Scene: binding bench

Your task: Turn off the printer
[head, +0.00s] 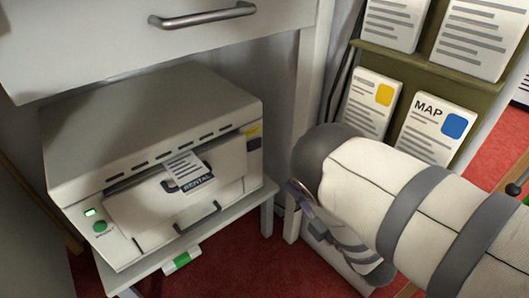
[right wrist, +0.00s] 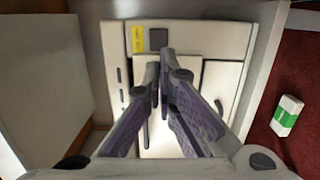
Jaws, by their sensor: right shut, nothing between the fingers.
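The printer (head: 150,125) is a beige box on a low white stand. A small green light (head: 90,212) is lit at its front left corner, with a round green button (head: 100,227) below it. A yellow label (head: 253,130) and a dark square (head: 254,144) are at the front's right end; the label (right wrist: 138,40) and square (right wrist: 158,39) also show in the right wrist view. My right gripper (right wrist: 160,62) is shut and empty, pointing toward the printer front near the dark square. In the head view it is partly hidden by my arm. My left gripper is not in view.
A "RENTAL" tag (head: 188,172) hangs on the printer front. A drawer with a metal handle (head: 203,15) overhangs the printer. A green and white box (right wrist: 287,115) is by the red floor. An olive rack (head: 405,75) with cards stands right.

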